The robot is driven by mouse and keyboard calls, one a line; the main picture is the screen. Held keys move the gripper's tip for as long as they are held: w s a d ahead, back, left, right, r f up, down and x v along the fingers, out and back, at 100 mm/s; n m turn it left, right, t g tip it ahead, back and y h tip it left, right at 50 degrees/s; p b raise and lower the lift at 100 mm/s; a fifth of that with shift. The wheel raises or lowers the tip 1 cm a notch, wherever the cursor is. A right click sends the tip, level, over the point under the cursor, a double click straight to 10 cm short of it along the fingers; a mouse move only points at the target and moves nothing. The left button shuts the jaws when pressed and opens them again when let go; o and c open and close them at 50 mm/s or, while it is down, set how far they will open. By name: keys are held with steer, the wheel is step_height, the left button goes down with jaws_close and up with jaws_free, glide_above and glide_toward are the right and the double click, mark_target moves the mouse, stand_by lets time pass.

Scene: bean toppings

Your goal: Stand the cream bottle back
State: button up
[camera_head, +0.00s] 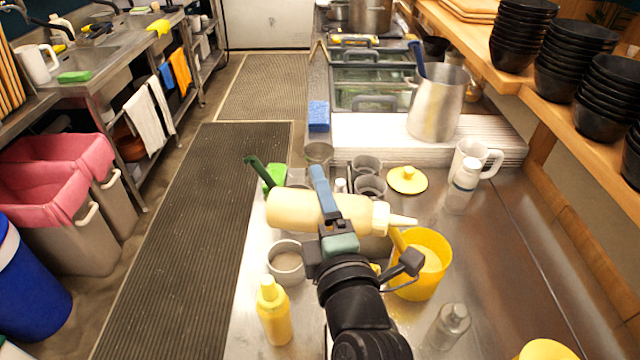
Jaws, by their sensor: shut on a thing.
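The cream bottle (290,207) is a pale cream squeeze bottle with a whitish nozzle. It lies sideways in the air over the steel counter, with its nozzle pointing right. My gripper (326,203) is shut on the bottle around its middle, and one blue finger shows in front of it. The nozzle tip is just above the yellow tub (420,283). My arm hides part of the counter below the bottle.
A yellow bottle (274,312) and a metal ring-like bowl (286,262) stand at left. Small metal cups (370,187), a yellow lid (407,180), a clear bottle (461,186) and a grey bottle (449,327) are nearby. The counter's right part (510,260) is clear.

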steer(key=n+g+h+p, duration=0.1)
steer(key=n+h+p, duration=0.1)
steer(key=n+p, duration=0.2)
steer(key=n+g+h+p, duration=0.1)
steer(key=n+h+p, duration=0.1)
steer(key=n+p, duration=0.2)
steer(key=n+g+h+p, duration=0.2)
steer(key=n+p, duration=0.2)
steer(key=p, duration=0.4)
steer(key=shift+w+r+n, duration=0.3)
steer(key=shift+w+r, duration=0.05)
steer(key=shift+r, duration=0.05)
